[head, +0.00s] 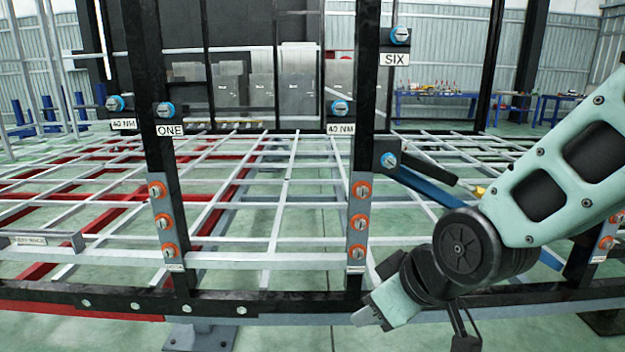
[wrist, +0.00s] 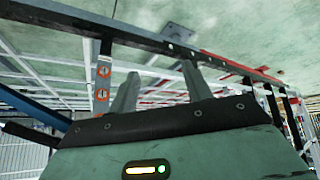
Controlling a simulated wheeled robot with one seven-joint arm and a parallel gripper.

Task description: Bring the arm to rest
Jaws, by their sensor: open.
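My arm comes in from the right side of the head view, bends at a dark round joint, and ends low, in front of the chassis's lower front rail. My gripper shows in the wrist view (wrist: 160,69) as two pale grey fingers standing apart with nothing between them. In the head view, a pale wrist part and a grey tip of my arm show near the bottom centre, overlapping the rail; the jaw gap cannot be made out there. The chassis front rail (head: 110,298) is dark. In the wrist view this rail (wrist: 75,21) crosses beyond the fingers, with floor above it.
A white lattice (head: 275,240) with red beams fills the space behind. Blue tables (head: 440,97) stand far back.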

